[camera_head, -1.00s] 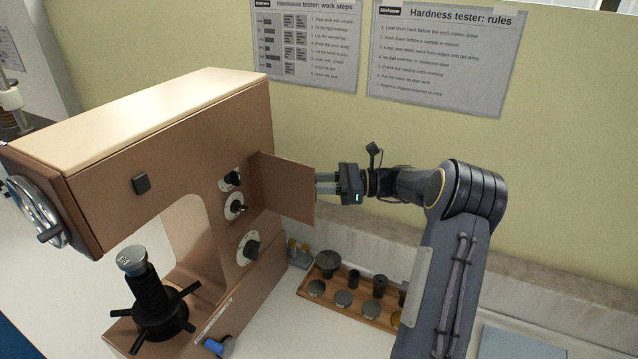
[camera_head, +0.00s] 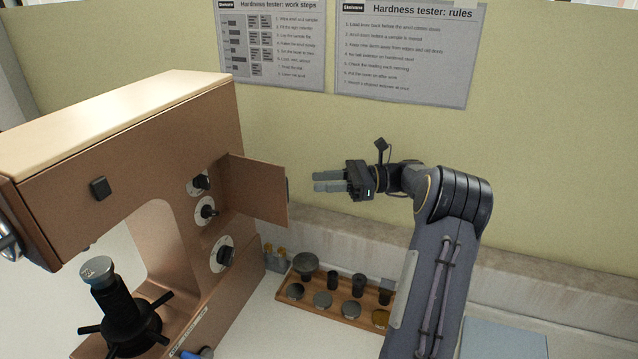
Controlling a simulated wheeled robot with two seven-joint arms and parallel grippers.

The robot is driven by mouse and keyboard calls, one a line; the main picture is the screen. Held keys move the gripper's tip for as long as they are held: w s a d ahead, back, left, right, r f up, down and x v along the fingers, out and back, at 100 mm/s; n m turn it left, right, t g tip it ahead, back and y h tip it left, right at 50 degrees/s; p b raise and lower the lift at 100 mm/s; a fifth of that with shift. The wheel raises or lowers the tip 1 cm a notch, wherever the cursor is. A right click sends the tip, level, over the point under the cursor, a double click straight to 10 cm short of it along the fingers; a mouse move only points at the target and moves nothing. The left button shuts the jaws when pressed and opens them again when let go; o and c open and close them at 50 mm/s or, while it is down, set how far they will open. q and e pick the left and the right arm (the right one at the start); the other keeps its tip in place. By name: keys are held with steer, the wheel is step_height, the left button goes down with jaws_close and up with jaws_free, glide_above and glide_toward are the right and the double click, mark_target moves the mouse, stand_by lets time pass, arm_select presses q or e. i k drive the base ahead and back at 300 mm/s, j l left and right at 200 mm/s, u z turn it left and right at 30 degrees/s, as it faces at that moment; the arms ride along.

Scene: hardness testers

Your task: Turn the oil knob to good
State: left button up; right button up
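The brown hardness tester (camera_head: 130,135) stands at the left. Its hinged cover (camera_head: 258,188) is swung open, standing out to the right of the front panel. Three dark knobs on pale dials show: an upper knob (camera_head: 201,183), a middle knob (camera_head: 207,211) and a lower, larger knob (camera_head: 225,256). Their labels are too small to read, so I cannot tell which is the oil knob. My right gripper (camera_head: 314,181) is empty to the right of the cover, clear of its edge, fingers pointing left with a narrow gap between them. My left gripper is out of view.
A wooden tray (camera_head: 335,317) with several round metal pieces lies on the bench right of the tester. Small brass-topped pieces (camera_head: 275,258) stand beside it. The tester's black spindle handle (camera_head: 130,325) sticks out below.

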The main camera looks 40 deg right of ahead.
mark_target(206, 211)
steer(key=k+j, duration=0.45)
steer(key=j, duration=0.25)
steer(key=k+j, duration=0.25)
steer(key=j, duration=0.1)
